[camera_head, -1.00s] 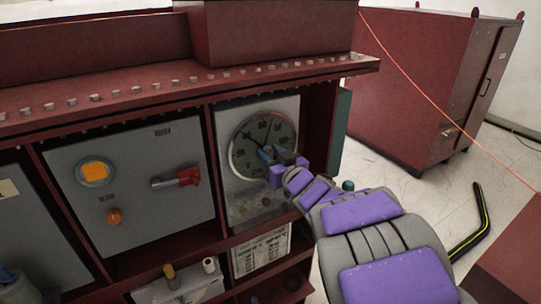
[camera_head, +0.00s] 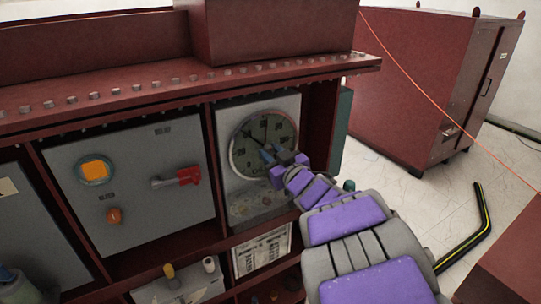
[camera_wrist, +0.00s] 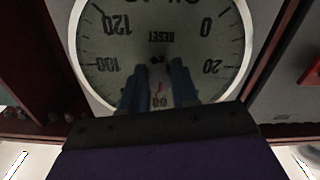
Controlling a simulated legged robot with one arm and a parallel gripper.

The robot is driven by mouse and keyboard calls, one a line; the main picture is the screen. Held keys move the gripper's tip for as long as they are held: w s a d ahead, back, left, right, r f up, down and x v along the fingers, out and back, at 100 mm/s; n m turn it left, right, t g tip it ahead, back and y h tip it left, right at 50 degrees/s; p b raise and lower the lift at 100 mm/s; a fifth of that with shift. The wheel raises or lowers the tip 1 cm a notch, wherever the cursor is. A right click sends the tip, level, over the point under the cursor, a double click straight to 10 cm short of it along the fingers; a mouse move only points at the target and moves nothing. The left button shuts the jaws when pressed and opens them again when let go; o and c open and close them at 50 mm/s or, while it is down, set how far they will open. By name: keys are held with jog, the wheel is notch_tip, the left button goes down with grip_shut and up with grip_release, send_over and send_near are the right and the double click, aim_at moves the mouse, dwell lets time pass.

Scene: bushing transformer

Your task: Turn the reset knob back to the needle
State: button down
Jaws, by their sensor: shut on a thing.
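The round gauge (camera_head: 243,135) has a pale rim and a dark face, and sits on the grey panel at the right end of the red cabinet. In the wrist view its dial (camera_wrist: 105,60) appears upside down, with numbers and the word RESET. My gripper (camera_head: 268,154) is at the middle of the dial, and its blue fingers (camera_wrist: 157,75) are shut on the small dark reset knob (camera_wrist: 157,59) at the centre. A small red mark (camera_wrist: 158,97) shows between the fingers. The fingers and wrist hide part of the dial, so I cannot tell how the needle and knob line up.
A bolted red ledge (camera_head: 130,90) juts out above. A large red cabinet (camera_head: 415,80) stands behind at right.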

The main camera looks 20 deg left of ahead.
jog(key=n+b, duration=0.1)
jog(key=n, duration=0.4)
jog(key=shift+d+f+n+b, duration=0.1)
jog(key=shift+f+n+b, duration=0.1)
jog(key=shift+n+b, duration=1.05)
jog(key=shift+n, duration=1.35)
jog(key=c, duration=1.3)
grip_release()
jog(key=o, duration=0.5)
jog(key=shift+r, duration=0.15)
jog(key=shift+c, duration=0.2)
jog(key=shift+s, duration=0.1)
